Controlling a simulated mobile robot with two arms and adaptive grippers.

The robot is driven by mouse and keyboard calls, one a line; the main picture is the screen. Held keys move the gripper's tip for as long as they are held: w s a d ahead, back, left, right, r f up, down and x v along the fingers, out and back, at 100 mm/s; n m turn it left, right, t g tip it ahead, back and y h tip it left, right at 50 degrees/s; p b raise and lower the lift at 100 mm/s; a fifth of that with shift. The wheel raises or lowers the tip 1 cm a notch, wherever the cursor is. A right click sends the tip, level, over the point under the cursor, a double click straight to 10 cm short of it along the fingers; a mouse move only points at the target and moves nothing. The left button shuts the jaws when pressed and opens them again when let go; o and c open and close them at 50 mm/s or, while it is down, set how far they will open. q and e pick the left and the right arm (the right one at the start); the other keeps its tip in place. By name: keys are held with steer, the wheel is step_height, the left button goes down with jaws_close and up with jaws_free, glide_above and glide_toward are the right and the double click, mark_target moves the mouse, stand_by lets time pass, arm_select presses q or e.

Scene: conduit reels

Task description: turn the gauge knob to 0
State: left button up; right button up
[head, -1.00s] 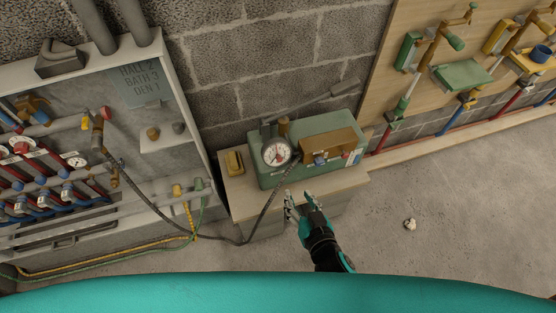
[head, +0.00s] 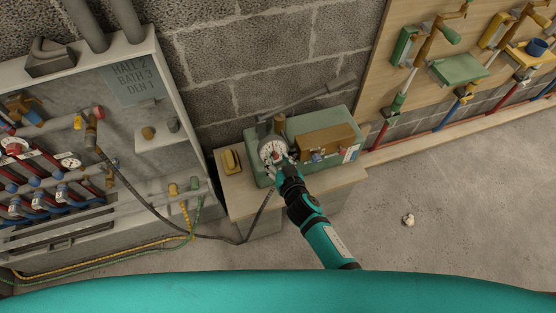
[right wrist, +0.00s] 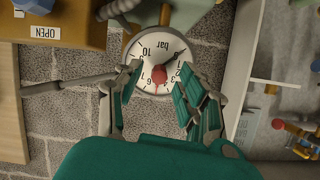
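The gauge (head: 265,151) is a round white dial on the green pump unit (head: 259,174). In the right wrist view the dial (right wrist: 168,57) reads "bar" upside down, with a red knob (right wrist: 159,73) at its middle. A thin red pointer runs from the knob toward the picture's bottom, among the numbers there. My right gripper (head: 281,161) is at the gauge's front. In the right wrist view its fingers (right wrist: 157,70) are spread on either side of the red knob, with gaps showing; they partly cover the dial. My left gripper is out of view.
The pump unit stands on a low bench (head: 238,204) against a block wall. A black hose (head: 160,214) runs to the pipe cabinet (head: 190,110). Floor is open at right.

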steer(key=shift+c, duration=0.2)
jaws_close()
steer(key=shift+n, duration=0.3)
steer(key=n, duration=1.2)
steer(key=shift+w+r+n, duration=0.1)
steer(key=shift+n, duration=0.3)
steer(key=n, duration=0.3)
steer(key=shift+n, duration=0.3)
steer(key=n, duration=0.3)
steer(key=shift+n, duration=0.3)
steer(key=n+p, duration=0.1)
steer(key=n, duration=0.5)
steer(key=shift+n, duration=0.3)
